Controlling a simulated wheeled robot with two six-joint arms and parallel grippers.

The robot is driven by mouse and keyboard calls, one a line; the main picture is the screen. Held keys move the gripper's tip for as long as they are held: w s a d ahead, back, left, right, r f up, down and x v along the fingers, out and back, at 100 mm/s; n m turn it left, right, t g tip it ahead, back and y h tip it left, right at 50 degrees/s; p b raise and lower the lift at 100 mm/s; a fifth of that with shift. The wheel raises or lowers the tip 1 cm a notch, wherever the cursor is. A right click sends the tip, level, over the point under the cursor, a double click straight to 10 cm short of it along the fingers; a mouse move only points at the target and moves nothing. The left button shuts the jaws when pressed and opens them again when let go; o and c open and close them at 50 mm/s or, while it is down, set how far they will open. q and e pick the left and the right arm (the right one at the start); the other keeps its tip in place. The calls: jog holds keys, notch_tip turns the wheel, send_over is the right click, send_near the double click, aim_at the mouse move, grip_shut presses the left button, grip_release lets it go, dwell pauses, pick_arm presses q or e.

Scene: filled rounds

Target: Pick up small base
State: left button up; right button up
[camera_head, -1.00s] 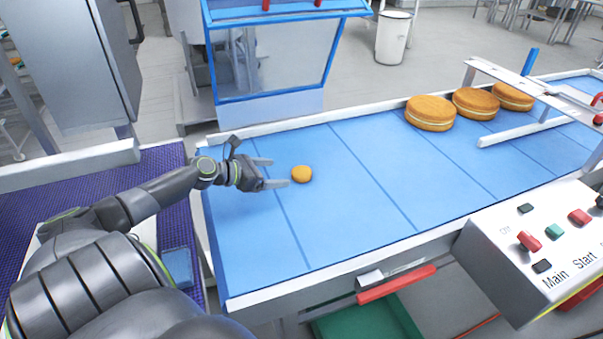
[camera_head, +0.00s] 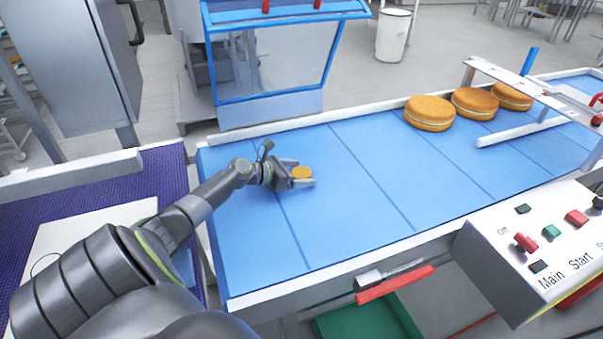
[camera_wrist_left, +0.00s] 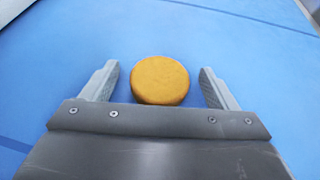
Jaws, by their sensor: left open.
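The small base is a round, orange-yellow disc (camera_head: 302,172) lying on the blue conveyor belt. In the left wrist view the small base (camera_wrist_left: 160,80) sits between the two fingers, with a gap on each side. My left gripper (camera_head: 305,174) is open around it, one finger on the far side and one on the near side. The left gripper also shows in the left wrist view (camera_wrist_left: 159,88). My right gripper is not in view.
Several larger filled rounds (camera_head: 429,113) stand at the far right of the belt (camera_head: 370,200), near a white guide rail (camera_head: 515,133). A control box (camera_head: 545,240) with buttons is at the front right. The belt around the small base is clear.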

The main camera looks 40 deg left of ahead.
pick_arm(q)
jog(key=c, duration=0.8)
